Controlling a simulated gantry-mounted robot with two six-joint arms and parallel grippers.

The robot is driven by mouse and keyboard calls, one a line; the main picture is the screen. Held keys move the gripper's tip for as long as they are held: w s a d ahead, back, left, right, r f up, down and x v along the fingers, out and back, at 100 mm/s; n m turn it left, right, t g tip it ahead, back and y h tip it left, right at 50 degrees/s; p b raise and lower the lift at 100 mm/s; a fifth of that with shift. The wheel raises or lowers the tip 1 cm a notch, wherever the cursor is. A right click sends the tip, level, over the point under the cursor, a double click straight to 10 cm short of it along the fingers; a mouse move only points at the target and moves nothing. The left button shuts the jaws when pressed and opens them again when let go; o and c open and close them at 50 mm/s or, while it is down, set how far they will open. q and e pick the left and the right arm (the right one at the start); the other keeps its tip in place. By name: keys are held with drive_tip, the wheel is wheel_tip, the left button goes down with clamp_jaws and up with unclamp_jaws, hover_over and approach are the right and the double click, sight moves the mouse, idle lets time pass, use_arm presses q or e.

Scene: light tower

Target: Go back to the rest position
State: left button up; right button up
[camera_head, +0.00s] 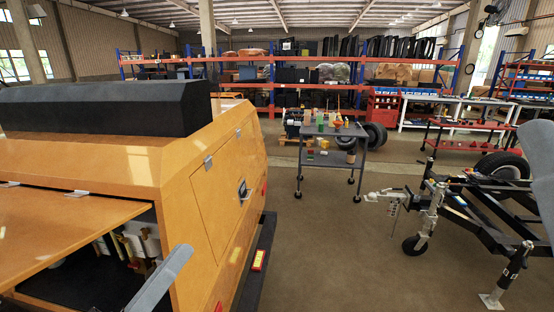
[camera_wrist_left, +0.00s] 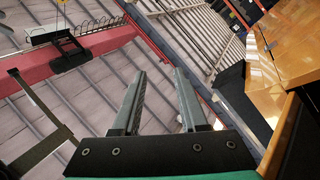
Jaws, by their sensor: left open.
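My left gripper (camera_wrist_left: 158,74) shows in the left wrist view with its two dark fingers apart and nothing between them. In the head view, a grey piece of my left arm pokes up at the bottom, in front of the orange light tower body (camera_head: 215,150). The side hatch panel (camera_head: 75,225) of that body is raised, and white parts and hoses (camera_head: 140,240) show in the dark compartment below it. A pale grey rounded piece, probably of my right arm, is at the right edge. My right gripper is not visible.
A grey cart (camera_head: 335,130) with bottles and tools stands beyond the orange body. A black trailer frame (camera_head: 490,200) with a jockey wheel is at the right. Loaded shelves (camera_head: 290,82) line the back. The floor (camera_head: 340,245) between the orange body and trailer is clear.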

use_arm(q)
drive_tip(key=s+d+r+m+t+p, duration=0.1)
drive_tip(key=s+d+r+m, duration=0.1)
drive_tip(key=r, duration=0.5)
drive_tip(key=s+d+r+m+t+p, duration=0.1)
drive_tip(key=s+r+m, duration=0.1)
drive_tip(key=r, duration=0.5)
drive_tip(key=s+a+r+t+y, duration=0.4)
drive_tip(key=a+r+t+y, duration=0.3)
drive_tip(key=y, duration=0.3)
wheel_tip(320, 180, up, 39)
drive_tip(key=g+h+p, duration=0.1)
drive_tip(key=p, duration=3.7)
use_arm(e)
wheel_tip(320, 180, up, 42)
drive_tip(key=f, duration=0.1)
use_arm(q)
wheel_tip(320, 180, down, 29)
drive_tip(key=b, duration=2.9)
drive_tip(key=shift+d+f+n, duration=0.15)
drive_tip(key=shift+d+n, duration=0.15)
drive_tip(key=shift+d, duration=0.05)
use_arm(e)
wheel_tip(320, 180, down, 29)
use_arm(q)
drive_tip(key=shift+s, duration=0.1)
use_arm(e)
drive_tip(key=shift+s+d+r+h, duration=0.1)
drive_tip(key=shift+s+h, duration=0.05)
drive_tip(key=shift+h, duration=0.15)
